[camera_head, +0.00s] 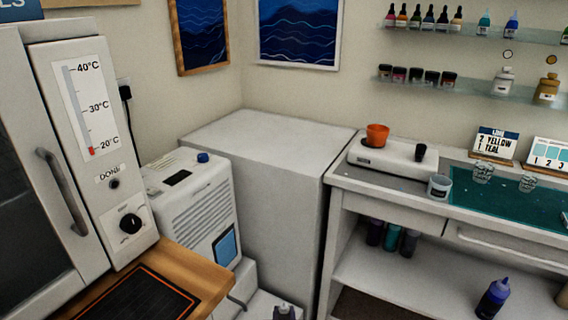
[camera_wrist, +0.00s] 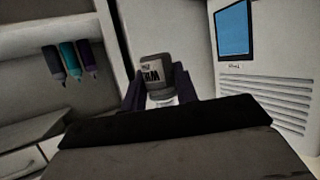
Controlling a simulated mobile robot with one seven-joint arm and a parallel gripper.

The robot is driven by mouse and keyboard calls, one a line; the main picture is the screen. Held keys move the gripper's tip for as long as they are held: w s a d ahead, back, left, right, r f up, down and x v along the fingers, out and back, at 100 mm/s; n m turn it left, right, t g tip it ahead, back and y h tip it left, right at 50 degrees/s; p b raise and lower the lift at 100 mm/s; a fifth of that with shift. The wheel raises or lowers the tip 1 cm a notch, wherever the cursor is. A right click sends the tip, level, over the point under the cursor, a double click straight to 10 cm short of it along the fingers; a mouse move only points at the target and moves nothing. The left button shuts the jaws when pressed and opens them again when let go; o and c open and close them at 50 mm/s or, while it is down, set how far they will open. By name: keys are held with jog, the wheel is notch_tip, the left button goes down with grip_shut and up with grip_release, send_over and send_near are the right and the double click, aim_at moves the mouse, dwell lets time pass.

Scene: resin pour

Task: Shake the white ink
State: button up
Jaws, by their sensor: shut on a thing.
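The wrist picture as a whole is inverted, so the bottle looks roughly upright in the room. In the head view, only a small dark-and-pale piece shows at the bottom edge, and I cannot tell how much of it is gripper or bottle.
A white machine with a blue screen (camera_head: 200,195) stands left, beside a tall grey cabinet (camera_head: 260,150). The workbench at right holds a scale (camera_head: 392,160), an orange cup (camera_head: 377,135) and a teal mat (camera_head: 510,205). Bottles stand on its lower shelf (camera_head: 400,275) and the wall shelves (camera_head: 470,87).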

notch_tip(320, 180, down, 8)
jog(key=shift+r, duration=0.2)
dwell(1.3)
dwell(0.4)
